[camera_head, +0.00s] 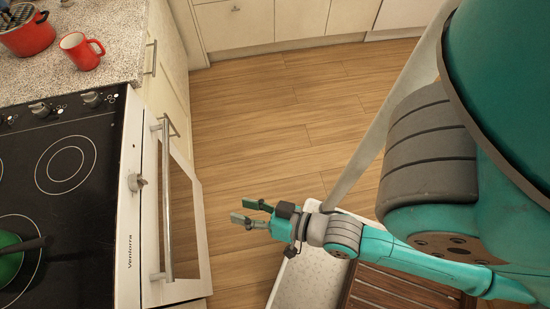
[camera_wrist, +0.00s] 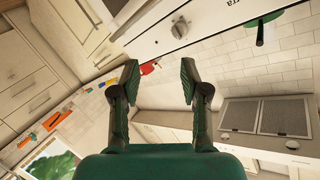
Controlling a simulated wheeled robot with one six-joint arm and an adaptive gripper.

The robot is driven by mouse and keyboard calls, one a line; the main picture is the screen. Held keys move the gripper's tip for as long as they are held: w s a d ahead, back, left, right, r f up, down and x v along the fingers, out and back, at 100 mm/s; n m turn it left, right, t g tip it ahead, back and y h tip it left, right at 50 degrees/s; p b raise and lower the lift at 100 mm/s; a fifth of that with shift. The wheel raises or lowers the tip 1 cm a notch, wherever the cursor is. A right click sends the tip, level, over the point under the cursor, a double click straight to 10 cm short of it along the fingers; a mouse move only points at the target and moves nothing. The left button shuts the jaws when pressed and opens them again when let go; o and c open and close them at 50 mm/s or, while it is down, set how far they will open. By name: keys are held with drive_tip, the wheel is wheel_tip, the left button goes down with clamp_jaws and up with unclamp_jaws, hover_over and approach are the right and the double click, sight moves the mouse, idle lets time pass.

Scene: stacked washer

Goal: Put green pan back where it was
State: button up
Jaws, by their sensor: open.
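The green pan (camera_head: 10,262) sits on the black cooktop (camera_head: 100,140) at the left edge of the head view, partly cut off. Its dark handle points right. In the wrist view, which is strongly rotated, the green pan (camera_wrist: 264,20) shows small near the top right. My gripper (camera_head: 243,212) is open and empty. It is in front of the oven, over the floor, to the right of the pan and well apart from it. In the wrist view my gripper (camera_wrist: 159,80) has its two fingers spread with nothing between them.
The white oven front (camera_head: 130,215) with its bar handle (camera_head: 167,205) and knob lies between my gripper and the cooktop. A red mug (camera_head: 80,50) and red pot (camera_head: 28,35) stand on the counter. A range hood (camera_wrist: 265,117) shows in the wrist view. The wooden floor (camera_head: 280,110) is open.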

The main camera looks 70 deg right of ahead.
drive_tip(key=s+r+n, duration=0.1)
drive_tip(key=s+n, duration=0.1)
drive_tip(key=s, duration=0.3)
drive_tip(key=s+d+r+n+h, duration=0.1)
drive_tip(key=s+n, duration=0.2)
drive_tip(key=s, duration=0.2)
drive_tip(key=shift+s+d+r, duration=0.25)
drive_tip(key=shift+d+r, duration=0.05)
idle(0.6)
